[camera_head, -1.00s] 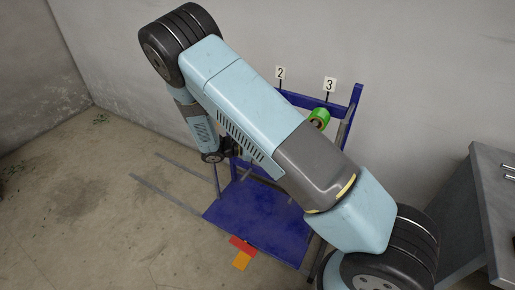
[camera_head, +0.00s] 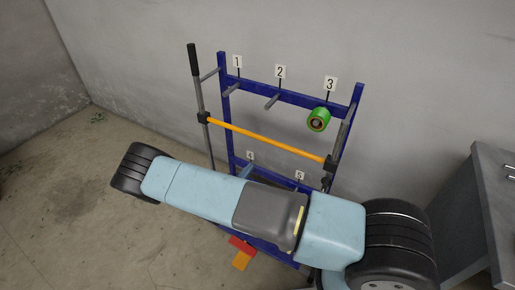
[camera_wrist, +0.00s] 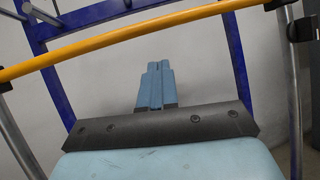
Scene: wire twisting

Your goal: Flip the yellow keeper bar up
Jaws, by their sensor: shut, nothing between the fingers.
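The yellow keeper bar (camera_head: 265,138) spans the front of the blue rack (camera_head: 221,90) in the head view. It slopes slightly down to the right, with black clamps at both ends. In the wrist view the bar (camera_wrist: 130,32) crosses the upper part of the picture. My gripper (camera_wrist: 155,66) is shut and empty, its pale blue fingertips just below the bar in that picture. I see no contact with the bar; the depth gap is unclear. In the head view my arm hides the lower rack and most of the gripper.
A green roll (camera_head: 318,119) hangs on the peg at label 3. The pegs at labels 1 and 2 are bare. A black-handled upright post (camera_head: 192,62) stands at the rack's left. A grey cabinet (camera_head: 490,200) stands at right. Red and orange pieces (camera_head: 241,252) show low in front.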

